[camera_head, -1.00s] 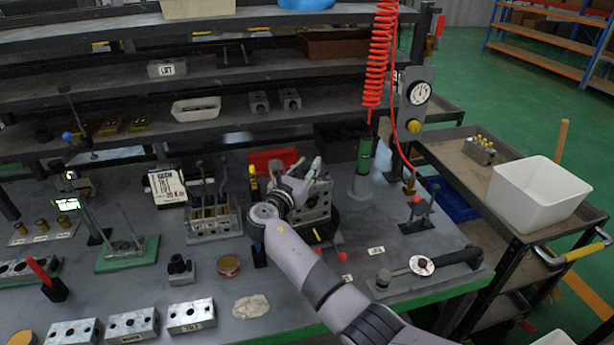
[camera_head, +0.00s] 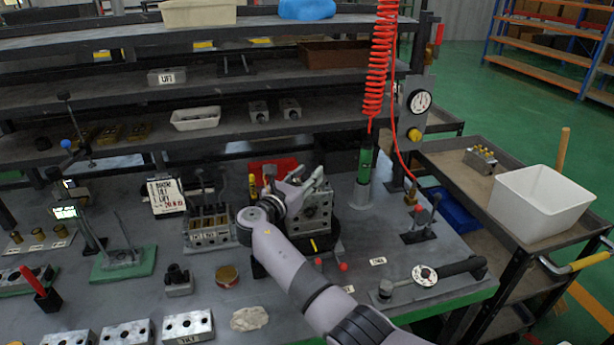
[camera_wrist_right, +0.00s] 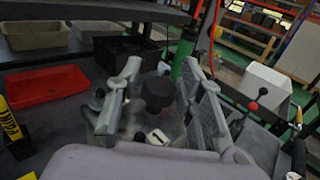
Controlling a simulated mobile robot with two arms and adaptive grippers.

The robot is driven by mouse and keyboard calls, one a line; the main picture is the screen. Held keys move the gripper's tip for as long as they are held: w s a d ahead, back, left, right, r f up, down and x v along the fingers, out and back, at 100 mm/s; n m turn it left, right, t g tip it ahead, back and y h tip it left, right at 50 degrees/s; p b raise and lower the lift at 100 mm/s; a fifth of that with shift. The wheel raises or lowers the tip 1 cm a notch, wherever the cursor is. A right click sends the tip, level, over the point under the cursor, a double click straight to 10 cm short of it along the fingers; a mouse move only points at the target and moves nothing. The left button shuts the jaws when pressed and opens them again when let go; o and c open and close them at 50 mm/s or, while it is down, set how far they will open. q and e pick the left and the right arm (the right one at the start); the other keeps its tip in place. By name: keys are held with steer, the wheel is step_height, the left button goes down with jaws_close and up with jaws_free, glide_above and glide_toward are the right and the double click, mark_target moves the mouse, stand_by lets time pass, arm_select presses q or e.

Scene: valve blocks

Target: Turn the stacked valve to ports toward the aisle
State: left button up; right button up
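The stacked valve (camera_head: 318,212) is a grey metal block with round ports, on a dark round base (camera_head: 328,243) at the middle of the bench. My right gripper (camera_head: 308,178) is at its upper part, coming in from the front. In the right wrist view the two fingers (camera_wrist_right: 160,72) stand apart, on either side of a black knob (camera_wrist_right: 158,92) and the grey block below it. A white tag marked 1 (camera_wrist_right: 158,137) shows between them. Whether the fingers press on the block cannot be told. My forearm and wrist hide its left side. My left gripper is not in view.
A port block with levers (camera_head: 209,232) stands left of the valve, and a red tray (camera_head: 272,170) lies behind. A green cylinder (camera_head: 364,170) and a black lever stand (camera_head: 419,232) are to the right. A lever with a dial (camera_head: 425,276) lies front right.

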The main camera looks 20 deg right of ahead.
steer(key=shift+o, duration=0.7)
steer(key=shift+s+f, duration=0.1)
steer(key=v, duration=1.2)
